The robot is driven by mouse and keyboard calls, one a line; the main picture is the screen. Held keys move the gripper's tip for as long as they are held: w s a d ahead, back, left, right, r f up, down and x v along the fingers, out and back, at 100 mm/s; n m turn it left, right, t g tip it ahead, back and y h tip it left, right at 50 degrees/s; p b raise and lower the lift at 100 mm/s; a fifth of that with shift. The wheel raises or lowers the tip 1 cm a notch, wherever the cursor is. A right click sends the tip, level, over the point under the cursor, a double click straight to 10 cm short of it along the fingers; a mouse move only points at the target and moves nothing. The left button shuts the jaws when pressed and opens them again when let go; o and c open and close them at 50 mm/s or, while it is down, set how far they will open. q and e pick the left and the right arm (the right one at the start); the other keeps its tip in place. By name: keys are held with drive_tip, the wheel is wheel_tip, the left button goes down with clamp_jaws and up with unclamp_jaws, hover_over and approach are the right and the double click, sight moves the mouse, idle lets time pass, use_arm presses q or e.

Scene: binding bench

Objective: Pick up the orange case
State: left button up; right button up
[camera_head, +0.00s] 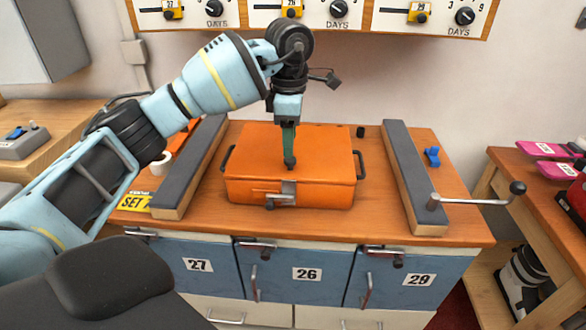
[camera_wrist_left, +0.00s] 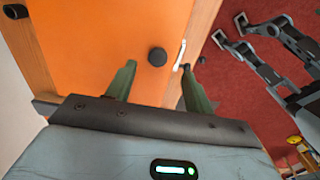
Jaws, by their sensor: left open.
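The orange case (camera_head: 330,148) lies flat and closed on the wooden bench top, with a metal latch on its front and a dark handle on each side. My left gripper (camera_head: 289,162) points down over the middle of the case lid; whether it touches the lid cannot be told. In the left wrist view the orange case (camera_wrist_left: 105,30) fills the upper left. There my left gripper (camera_wrist_left: 158,85) shows two green fingers spread apart with nothing held between them.
Dark padded rails (camera_head: 192,165) and (camera_head: 412,175) flank the case, and a crank handle (camera_head: 480,200) sticks out at right. A blue clip (camera_head: 432,156) and a yellow label (camera_head: 134,202) lie on the bench. Numbered blue doors (camera_head: 305,290) are below. A dial panel (camera_head: 310,15) hangs above.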

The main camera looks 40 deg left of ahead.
use_arm(q)
wheel_tip(320, 180, down, 5)
drive_tip(key=shift+w+a+r, duration=0.1)
drive_tip(key=shift+w, duration=0.05)
drive_tip(key=shift+c, duration=0.2)
clamp_jaws()
idle(1.2)
drive_tip(key=shift+w+r, duration=0.1)
drive_tip(key=shift+r, duration=0.05)
